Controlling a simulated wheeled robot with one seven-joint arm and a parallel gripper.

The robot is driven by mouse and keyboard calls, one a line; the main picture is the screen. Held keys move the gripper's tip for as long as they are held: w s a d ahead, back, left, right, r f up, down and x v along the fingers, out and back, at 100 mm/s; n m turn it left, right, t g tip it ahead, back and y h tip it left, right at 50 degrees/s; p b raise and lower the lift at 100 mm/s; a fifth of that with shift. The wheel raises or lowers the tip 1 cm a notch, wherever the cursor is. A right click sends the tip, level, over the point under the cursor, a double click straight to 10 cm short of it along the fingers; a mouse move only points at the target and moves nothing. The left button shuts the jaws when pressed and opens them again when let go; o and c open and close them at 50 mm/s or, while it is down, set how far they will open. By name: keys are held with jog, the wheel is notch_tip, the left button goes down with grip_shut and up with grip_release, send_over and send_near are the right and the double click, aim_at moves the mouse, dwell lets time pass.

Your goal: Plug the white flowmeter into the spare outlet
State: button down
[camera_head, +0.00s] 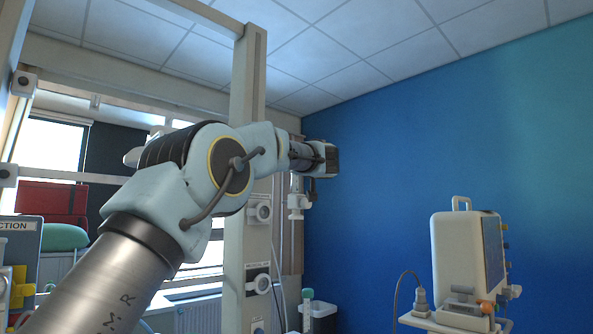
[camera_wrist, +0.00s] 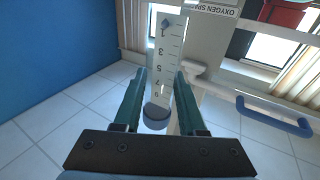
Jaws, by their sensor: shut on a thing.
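In the wrist view, the white flowmeter (camera_wrist: 168,55) is a flat tube with a printed number scale and a grey round end. It stands between the two dark green fingers of my gripper (camera_wrist: 161,78), which is shut on it. In the head view, the flowmeter (camera_head: 298,204) hangs upright below my gripper (camera_head: 312,188), just right of the pale column. I cannot tell which is the spare. In the wrist view, a label (camera_wrist: 214,9) reads "OXYGEN SP", partly cut off.
A white monitor-like device (camera_head: 466,262) stands at the right, with a cable and plug beside it. A blue-tipped rail handle (camera_wrist: 272,118) juts out at the right of the wrist view. A red case (camera_head: 50,200) is at the left.

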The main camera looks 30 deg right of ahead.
jog(key=w, duration=0.2)
jog(key=w+f, duration=0.1)
jog(key=w, duration=0.1)
jog(key=w+a+f, duration=0.1)
jog(key=shift+w+a+f, duration=0.1)
jog(key=shift+w+f, duration=0.15)
jog(key=shift+w, duration=0.15)
jog(key=shift+w+a, duration=0.15)
jog(key=shift+w, duration=0.55)
jog(key=shift+w+a, duration=0.1)
jog(key=shift+w, duration=0.6)
jog(key=shift+s+f, duration=0.15)
jog(key=shift+w+a, duration=0.2)
jog(key=shift+w, duration=0.8)
jog(key=shift+w+a, duration=0.2)
jog(key=shift+w, duration=0.8)
dwell(2.3)
grip_release()
dwell(0.6)
